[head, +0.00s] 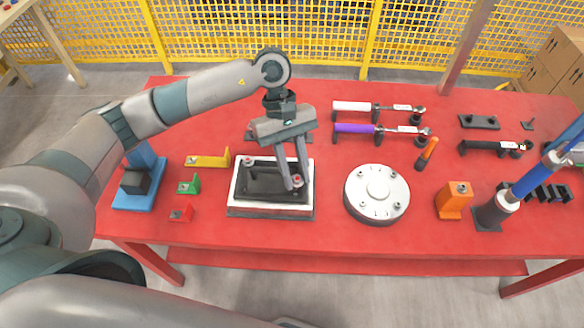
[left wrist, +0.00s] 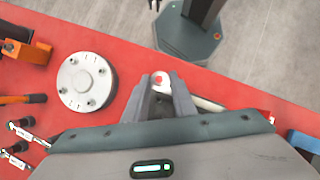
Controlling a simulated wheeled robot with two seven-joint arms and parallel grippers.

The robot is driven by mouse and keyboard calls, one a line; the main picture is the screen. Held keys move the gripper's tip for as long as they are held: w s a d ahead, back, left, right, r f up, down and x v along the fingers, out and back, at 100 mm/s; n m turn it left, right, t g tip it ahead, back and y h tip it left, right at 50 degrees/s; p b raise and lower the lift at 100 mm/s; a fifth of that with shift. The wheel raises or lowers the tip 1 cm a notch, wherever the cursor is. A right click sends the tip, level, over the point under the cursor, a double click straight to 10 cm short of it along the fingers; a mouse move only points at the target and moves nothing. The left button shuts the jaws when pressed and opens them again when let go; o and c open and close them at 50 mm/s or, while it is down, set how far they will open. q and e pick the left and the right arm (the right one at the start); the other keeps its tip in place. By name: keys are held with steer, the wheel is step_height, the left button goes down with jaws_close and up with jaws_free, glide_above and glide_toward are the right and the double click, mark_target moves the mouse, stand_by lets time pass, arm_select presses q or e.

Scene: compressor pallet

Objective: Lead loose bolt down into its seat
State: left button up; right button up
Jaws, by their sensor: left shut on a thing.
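My left gripper (head: 293,186) reaches down over the front right corner of a black rectangular part framed by a white-edged block (head: 235,200). It is shut on a small bolt with a red-marked, whitish head (head: 297,179). The bolt also shows between the fingertips in the left wrist view (left wrist: 160,79). The fingers hide its shank and the seat below, so I cannot tell how deep it sits. Another red-marked bolt head (head: 249,159) shows at the block's back left corner. My right gripper is in neither view.
A round grey flange (head: 377,193) with several bolts stands right of the block. An orange block (head: 454,200) and a blue tool in a stand (head: 497,207) are farther right. Small coloured brackets (head: 207,161) lie left. Wrenches (head: 375,129) lie at the back. The red table's front strip is clear.

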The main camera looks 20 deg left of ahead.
arm_select(q)
steer(key=n, duration=0.1)
steer(key=d+f+n+t+h, duration=0.1)
steer(key=n, duration=0.2)
steer(key=shift+w+d+f+h+p, duration=0.15)
steer(key=shift+d+f+h+p, duration=0.1)
steer(key=shift+h+p, duration=0.1)
steer(key=a+n+t, duration=0.1)
steer(key=n+t, duration=0.1)
steer(key=n, duration=0.2)
steer(key=w+a+f+n+t+p, duration=0.1)
steer(key=n+t, duration=0.2)
steer(key=n, duration=0.1)
steer(key=w+a+f+n+t+p, duration=0.1)
steer(key=n+t, duration=0.1)
steer(key=n, duration=0.3)
steer(key=shift+w+a+f+t, duration=0.1)
steer(key=shift+f+t, duration=0.15)
steer(key=shift+t, duration=0.05)
step_height(320, 180, down, 4)
steer(key=b, duration=0.4)
steer(key=shift+b, duration=0.3)
